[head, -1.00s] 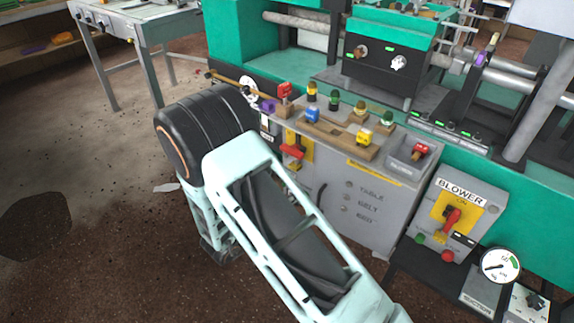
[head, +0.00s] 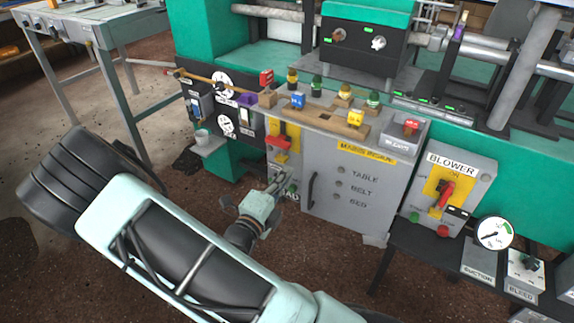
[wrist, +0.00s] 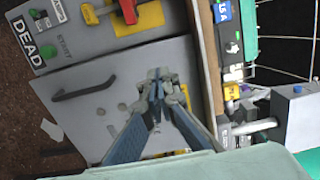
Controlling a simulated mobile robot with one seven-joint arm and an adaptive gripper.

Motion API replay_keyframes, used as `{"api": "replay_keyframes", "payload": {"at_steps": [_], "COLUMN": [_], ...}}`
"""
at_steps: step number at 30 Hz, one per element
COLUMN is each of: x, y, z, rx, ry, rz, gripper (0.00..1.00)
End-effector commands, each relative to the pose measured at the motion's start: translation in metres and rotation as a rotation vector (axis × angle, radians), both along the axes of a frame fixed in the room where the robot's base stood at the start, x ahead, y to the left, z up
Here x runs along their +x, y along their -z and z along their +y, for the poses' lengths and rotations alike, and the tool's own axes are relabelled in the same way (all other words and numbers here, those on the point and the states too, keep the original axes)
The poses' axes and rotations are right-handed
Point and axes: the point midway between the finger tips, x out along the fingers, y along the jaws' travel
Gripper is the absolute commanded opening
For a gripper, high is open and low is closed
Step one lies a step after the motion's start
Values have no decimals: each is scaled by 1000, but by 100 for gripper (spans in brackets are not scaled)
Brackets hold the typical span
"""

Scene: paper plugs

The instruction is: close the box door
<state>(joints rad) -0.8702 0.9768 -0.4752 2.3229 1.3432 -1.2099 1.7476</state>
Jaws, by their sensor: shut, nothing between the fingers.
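The grey box (head: 395,148) stands in front of the green machine. Its front door panel (head: 355,205) carries a black handle (head: 311,190) on its left side and the words TABLE, BELT and BED. The panel looks flush or nearly flush with the box; I cannot tell whether a small gap is left. My gripper (head: 279,181) is shut and empty, left of the handle by the small START panel. In the wrist view my gripper (wrist: 157,84) is in front of the door panel (wrist: 90,55), apart from the handle (wrist: 84,89); contact cannot be told.
A red lever on a yellow plate (head: 270,155) is just above my gripper. Coloured plugs and a wooden rack (head: 325,127) lie on top of the box. The BLOWER box (head: 480,185) and a gauge (head: 494,233) stand at right. Open floor lies at left.

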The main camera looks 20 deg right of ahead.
Motion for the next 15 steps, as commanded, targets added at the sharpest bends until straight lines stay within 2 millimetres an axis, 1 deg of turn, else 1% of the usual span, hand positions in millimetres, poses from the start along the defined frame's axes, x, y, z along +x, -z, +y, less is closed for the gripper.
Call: {"api": "replay_keyframes", "payload": {"at_steps": [9, 15], "x": [44, 71], "y": [2, 2], "z": [-48, -74], "rx": [1, 1], "ry": [4, 2], "rz": [-4, -4], "gripper": [0, 0]}}
